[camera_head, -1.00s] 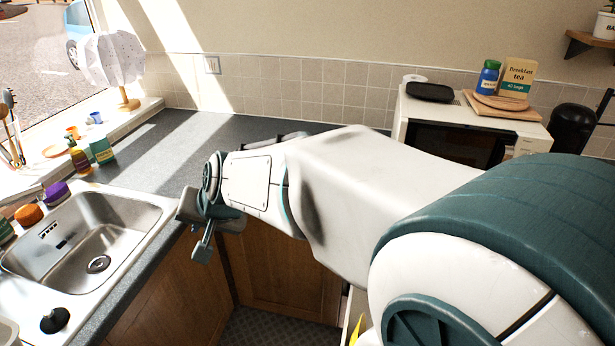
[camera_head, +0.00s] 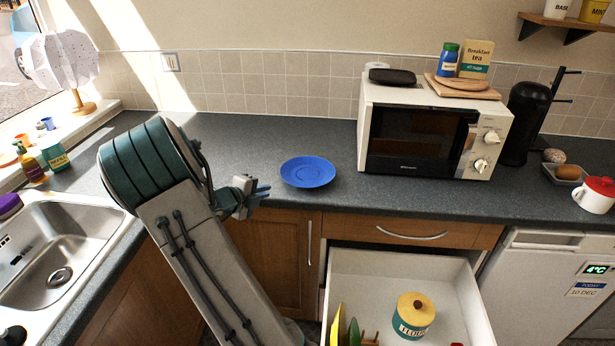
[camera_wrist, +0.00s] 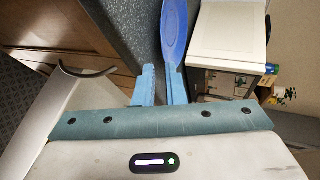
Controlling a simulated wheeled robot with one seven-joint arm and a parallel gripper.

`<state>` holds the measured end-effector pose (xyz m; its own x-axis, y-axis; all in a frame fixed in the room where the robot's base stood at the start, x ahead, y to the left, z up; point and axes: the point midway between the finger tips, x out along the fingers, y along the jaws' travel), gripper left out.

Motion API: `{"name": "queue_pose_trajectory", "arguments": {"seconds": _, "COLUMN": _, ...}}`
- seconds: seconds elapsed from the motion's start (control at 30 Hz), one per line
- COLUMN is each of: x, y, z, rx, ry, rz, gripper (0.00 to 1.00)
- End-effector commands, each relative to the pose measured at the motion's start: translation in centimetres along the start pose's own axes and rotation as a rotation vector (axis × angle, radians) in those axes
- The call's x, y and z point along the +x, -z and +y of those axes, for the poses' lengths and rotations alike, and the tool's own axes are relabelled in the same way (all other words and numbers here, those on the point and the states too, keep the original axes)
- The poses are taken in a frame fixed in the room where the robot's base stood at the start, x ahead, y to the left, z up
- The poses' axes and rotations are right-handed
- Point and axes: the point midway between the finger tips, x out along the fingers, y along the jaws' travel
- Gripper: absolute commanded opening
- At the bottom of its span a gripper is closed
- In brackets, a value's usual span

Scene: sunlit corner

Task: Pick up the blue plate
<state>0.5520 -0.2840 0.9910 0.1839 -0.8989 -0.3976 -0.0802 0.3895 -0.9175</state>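The blue plate (camera_head: 307,171) lies flat on the dark countertop, left of the microwave, close to the counter's front edge. My gripper (camera_head: 265,190) is just left of the plate, its fingers pointing right towards it, with a small gap to the rim. In the wrist view the plate (camera_wrist: 174,28) appears beyond the fingertips, in line with the right-hand finger. The two light blue fingers (camera_wrist: 161,82) stand apart with nothing held between them; my gripper is open.
The microwave (camera_head: 420,138) stands right of the plate on the countertop (camera_head: 410,197). The sink (camera_head: 60,245) is at left. The counter behind the plate is clear.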

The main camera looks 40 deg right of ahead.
Motion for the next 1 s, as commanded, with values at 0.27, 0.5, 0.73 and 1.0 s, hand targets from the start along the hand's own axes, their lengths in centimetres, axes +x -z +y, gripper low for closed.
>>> {"name": "queue_pose_trajectory", "arguments": {"seconds": 0.27, "x": 4.9, "y": 0.3, "z": -0.1, "rx": 0.006, "ry": 0.007, "rz": 0.016, "gripper": 0.10}}
{"name": "queue_pose_trajectory", "arguments": {"seconds": 0.5, "x": 8.2, "y": 0.3, "z": -0.2, "rx": 0.005, "ry": 0.006, "rz": 0.012, "gripper": 0.10}}
{"name": "queue_pose_trajectory", "arguments": {"seconds": 0.73, "x": 9.5, "y": 0.2, "z": -0.3, "rx": 0.005, "ry": 0.005, "rz": 0.011, "gripper": 0.10}}
{"name": "queue_pose_trajectory", "arguments": {"seconds": 1.0, "x": 12.9, "y": 0.2, "z": -0.3, "rx": 0.003, "ry": 0.005, "rz": 0.012, "gripper": 0.10}}
